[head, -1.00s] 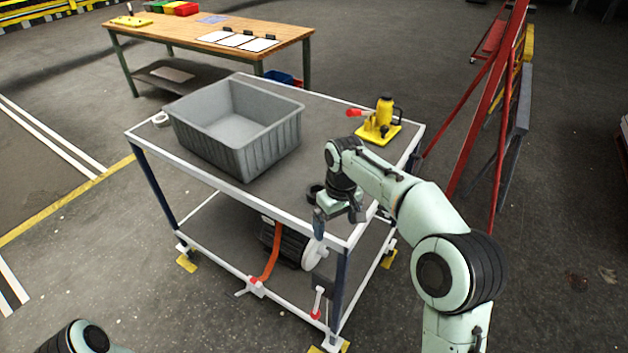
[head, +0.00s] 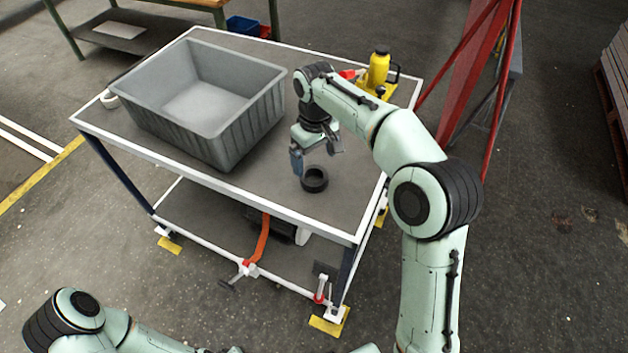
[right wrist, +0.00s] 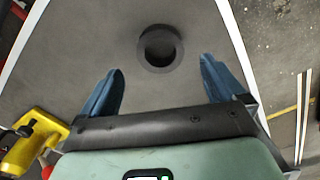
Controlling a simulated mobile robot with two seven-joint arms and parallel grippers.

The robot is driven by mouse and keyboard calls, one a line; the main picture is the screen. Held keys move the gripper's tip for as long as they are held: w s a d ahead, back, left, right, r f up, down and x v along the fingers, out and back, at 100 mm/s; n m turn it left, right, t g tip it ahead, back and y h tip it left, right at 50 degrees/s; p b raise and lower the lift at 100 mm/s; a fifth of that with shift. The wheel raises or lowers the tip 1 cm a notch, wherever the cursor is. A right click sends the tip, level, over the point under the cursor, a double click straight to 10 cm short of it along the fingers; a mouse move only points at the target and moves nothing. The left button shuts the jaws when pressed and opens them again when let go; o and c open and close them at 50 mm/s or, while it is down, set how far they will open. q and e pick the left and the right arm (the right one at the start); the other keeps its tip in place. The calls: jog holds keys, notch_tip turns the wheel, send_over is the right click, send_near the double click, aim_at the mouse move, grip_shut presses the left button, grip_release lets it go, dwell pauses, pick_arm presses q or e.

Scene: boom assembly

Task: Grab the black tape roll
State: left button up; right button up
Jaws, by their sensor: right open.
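The black tape roll (head: 314,187) lies flat on the grey top of the cart, near its front right corner. My right gripper (head: 316,158) is open and empty, above the cart top just behind the roll in the head view. In the right wrist view the roll (right wrist: 160,68) lies beyond the two blue fingertips (right wrist: 160,72), roughly centred between them and apart from both. My left arm shows at the bottom left of the head view, but its gripper is not in view.
A large grey bin (head: 205,105) stands on the cart (head: 225,187), left of my right gripper. A yellow bottle jack (head: 378,70) with a red handle stands at the back right. A white ring (head: 109,98) sits at the left edge. The cart top around the roll is clear.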

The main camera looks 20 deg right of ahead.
aim_at(314, 179)
jog(key=shift+w+f, duration=0.2)
jog(key=shift+f, duration=0.55)
notch_tip(314, 179, down, 5)
jog(key=shift+f+b, duration=0.1)
jog(key=shift+b, duration=0.35)
jog(key=c, duration=1.2)
jog(key=shift+o, duration=0.2)
jog(key=shift+r, duration=0.25)
